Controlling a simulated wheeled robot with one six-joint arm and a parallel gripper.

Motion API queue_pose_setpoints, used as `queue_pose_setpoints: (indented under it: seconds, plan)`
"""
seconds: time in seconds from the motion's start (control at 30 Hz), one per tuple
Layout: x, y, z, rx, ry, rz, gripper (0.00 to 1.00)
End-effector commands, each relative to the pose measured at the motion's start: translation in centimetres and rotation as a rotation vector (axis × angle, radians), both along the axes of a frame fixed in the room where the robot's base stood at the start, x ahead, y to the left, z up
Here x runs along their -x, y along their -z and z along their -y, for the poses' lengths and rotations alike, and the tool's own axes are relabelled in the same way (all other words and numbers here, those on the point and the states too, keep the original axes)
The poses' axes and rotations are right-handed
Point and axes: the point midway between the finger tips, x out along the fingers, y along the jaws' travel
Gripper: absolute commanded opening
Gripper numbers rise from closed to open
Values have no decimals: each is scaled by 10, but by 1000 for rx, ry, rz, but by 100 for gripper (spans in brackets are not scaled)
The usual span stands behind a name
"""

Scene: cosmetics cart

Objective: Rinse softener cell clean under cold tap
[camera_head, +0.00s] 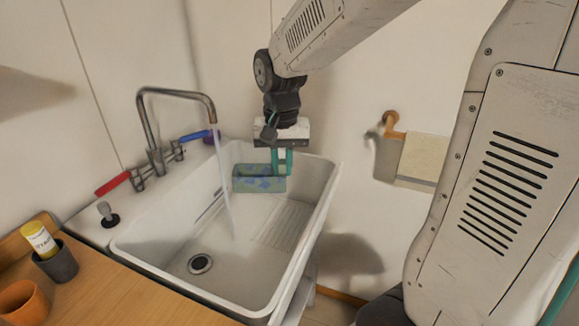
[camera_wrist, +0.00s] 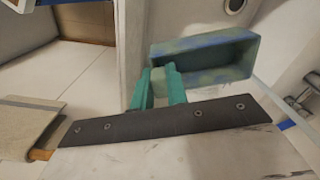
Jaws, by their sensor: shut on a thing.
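The softener cell (camera_head: 255,184) is an open rectangular box, green with blue patches. My gripper (camera_head: 281,163) is shut on one wall of it and holds it over the back part of the white sink (camera_head: 140,255). In the wrist view the teal fingers (camera_wrist: 158,88) grip the near left end of the cell (camera_wrist: 205,62); its hollow inside shows bluish smears. The tap (camera_head: 178,94) has a curved metal spout, and a thin water stream (camera_head: 223,180) falls from it into the basin.
The drain (camera_head: 200,263) is open at the basin's front. A ribbed slope (camera_head: 285,222) lies at its right. A wooden counter (camera_head: 130,305) at front left bears a grey cup (camera_head: 57,264) with a yellow-capped bottle (camera_head: 40,240) and an orange cup (camera_head: 22,302). A towel (camera_head: 425,158) hangs on the right wall.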

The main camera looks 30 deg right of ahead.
Motion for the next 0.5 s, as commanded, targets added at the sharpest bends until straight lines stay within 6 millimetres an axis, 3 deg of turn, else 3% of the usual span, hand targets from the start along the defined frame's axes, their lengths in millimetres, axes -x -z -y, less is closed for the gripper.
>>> queue_pose_setpoints:
  seconds: [0.5]
  plan:
    - [-51,11,-9,0,-1,0,0]
